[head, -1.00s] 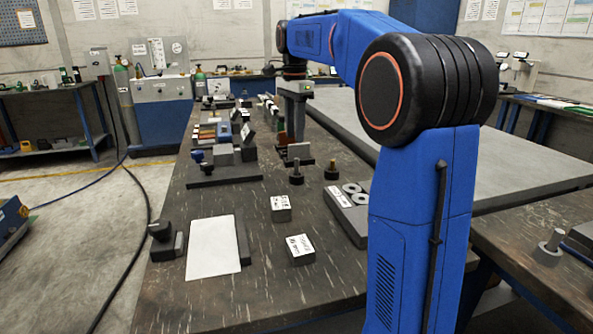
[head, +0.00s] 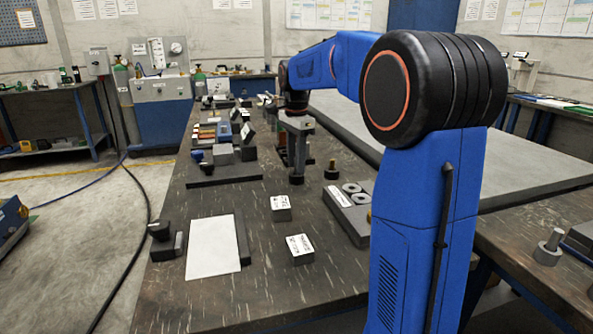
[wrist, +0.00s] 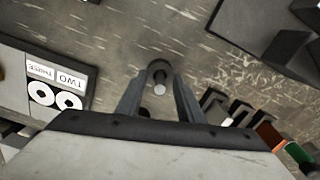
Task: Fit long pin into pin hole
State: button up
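The long pin is probably the grey pin standing upright in a round black base (head: 296,180) on the dark bench. In the wrist view the pin's pale round top (wrist: 159,89) shows between the fingers, with the dark base beyond it. My gripper (head: 297,163) points down directly over this base. In the wrist view my gripper (wrist: 161,80) has its two fingers apart, one on each side of the pin, with no clear contact. I cannot tell which opening is the pin hole.
Small labelled blocks (head: 299,249) and a white sheet (head: 213,246) lie in front. Several parts crowd the bench's left and back.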

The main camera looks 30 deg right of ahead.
jog(key=shift+c, duration=0.3)
grip_shut()
jog(key=shift+r, duration=0.15)
